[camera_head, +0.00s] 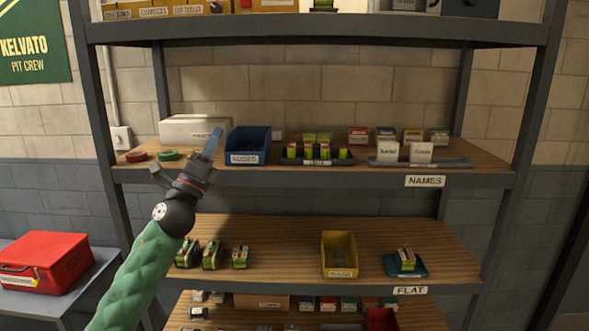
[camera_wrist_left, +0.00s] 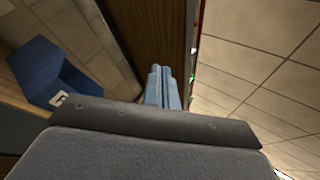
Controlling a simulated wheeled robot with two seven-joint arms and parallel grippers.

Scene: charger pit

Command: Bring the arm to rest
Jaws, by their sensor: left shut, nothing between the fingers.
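My left gripper (camera_head: 213,140) is raised in front of the upper "NAMES" shelf (camera_head: 340,178), pointing up, just left of a blue bin (camera_head: 250,145). Its blue fingers are shut together with nothing between them. In the left wrist view the shut fingers (camera_wrist_left: 164,88) point away from the camera, with the blue bin (camera_wrist_left: 50,75) to their left. My green left arm comes in from the lower left, in front of the shelving. My right gripper is in neither view.
The lower "FLAT" shelf (camera_head: 300,245) carries several green-and-black packs, a yellow bin (camera_head: 339,254) and a teal tray (camera_head: 406,265). A red case (camera_head: 45,262) sits on a grey surface at left. A dark top shelf (camera_head: 320,31) runs above the gripper.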

